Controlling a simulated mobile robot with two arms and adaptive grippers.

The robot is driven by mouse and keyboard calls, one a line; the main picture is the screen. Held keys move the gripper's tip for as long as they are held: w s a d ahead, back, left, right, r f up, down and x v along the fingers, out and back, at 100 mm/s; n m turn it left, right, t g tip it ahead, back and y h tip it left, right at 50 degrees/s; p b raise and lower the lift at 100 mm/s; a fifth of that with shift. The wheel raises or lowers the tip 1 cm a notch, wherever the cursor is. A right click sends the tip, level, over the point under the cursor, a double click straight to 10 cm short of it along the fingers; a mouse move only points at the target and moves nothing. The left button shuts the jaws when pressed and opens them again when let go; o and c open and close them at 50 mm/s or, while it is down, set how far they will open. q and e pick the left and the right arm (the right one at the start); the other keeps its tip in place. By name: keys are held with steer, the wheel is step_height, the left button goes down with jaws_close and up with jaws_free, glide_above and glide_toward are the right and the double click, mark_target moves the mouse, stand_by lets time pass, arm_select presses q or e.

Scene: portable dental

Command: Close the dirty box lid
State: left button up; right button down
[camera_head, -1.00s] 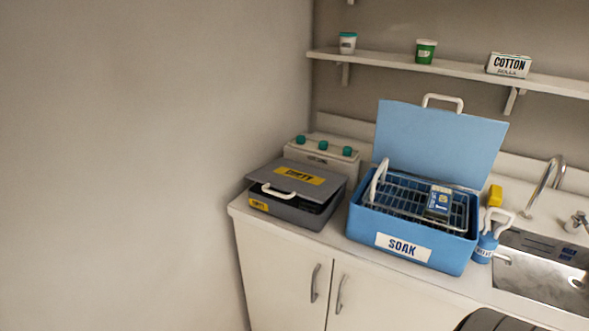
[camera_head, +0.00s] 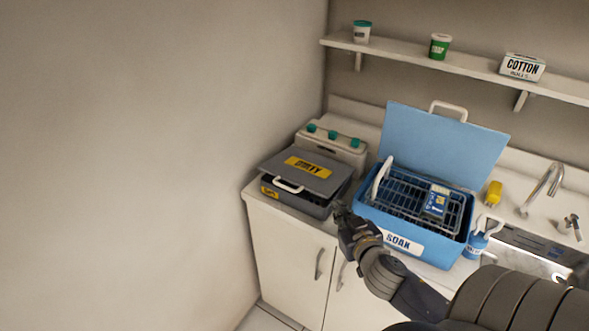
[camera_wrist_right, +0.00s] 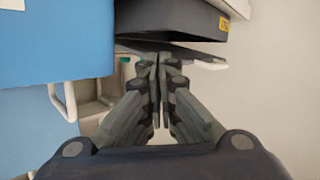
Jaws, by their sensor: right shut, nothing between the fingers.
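The grey dirty box (camera_head: 318,206) stands on the counter near the left wall, with a yellow label on its front. Its grey lid (camera_head: 322,182) has a yellow "DIRTY" label and a white handle (camera_head: 288,186) at the front. The lid lies low over the box, with a dark gap under its right side. My right gripper (camera_head: 340,208) is just right of the box's front corner. In the right wrist view, its shut, empty fingers (camera_wrist_right: 158,58) point at the lid's edge (camera_wrist_right: 185,48); contact is unclear. My left gripper is out of view.
The open blue soak box (camera_head: 450,249), holding a wire rack (camera_head: 400,193), stands close to the right of my gripper. A white unit with teal knobs (camera_head: 338,142) stands behind the dirty box. A sink (camera_head: 515,250) lies at the right.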

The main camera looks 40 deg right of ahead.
steer(key=w+r+n+t+y, duration=0.45)
steer(key=r+y, duration=0.25)
steer(key=r, duration=0.4)
steer(key=n+g+y+p, duration=0.1)
steer(key=n+g+y, duration=0.2)
steer(key=g+y, duration=0.1)
glide_above(294, 178)
steer(key=s+a, duration=0.3)
steer(key=s, duration=0.1)
steer(key=shift+m, duration=0.25)
step_height(294, 178, down, 6)
steer(key=shift+s+a+f, duration=0.1)
steer(key=shift+s+f, duration=0.1)
steer(key=shift+f, duration=0.35)
